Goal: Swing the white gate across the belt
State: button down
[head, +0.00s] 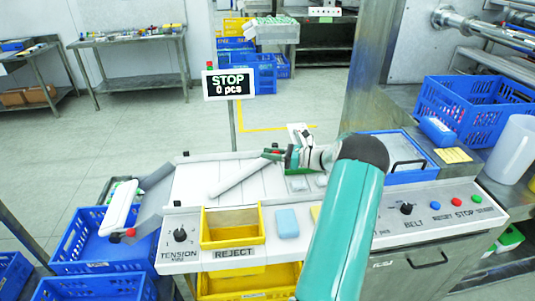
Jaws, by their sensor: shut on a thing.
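The white gate (240,178) is a slim bar lying at a slant over the pale belt (202,177). Its near end points to the lower left and its far end to the upper right. My gripper (273,155) is at the far, right end of the gate, with dark green fingers shut on it. A small red spot shows right at the fingers. My arm comes in from the lower right, and my wrist and fingers partly hide that end of the gate.
A yellow REJECT bin (232,239) and a blue block (287,223) are in front of the belt. A white bar with a red knob (130,232) stands at the left chute. A STOP, 0 pcs display (228,83) rises behind. A blue crate (472,108) is at right.

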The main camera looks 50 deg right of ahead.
jog(key=shift+s, duration=0.1)
dwell(0.3)
jog(key=c, duration=1.1)
grip_release()
jog(key=s+a+r, duration=0.9)
jog(key=s+r, duration=0.1)
jog(key=r, duration=0.3)
jog(key=shift+a, duration=0.3)
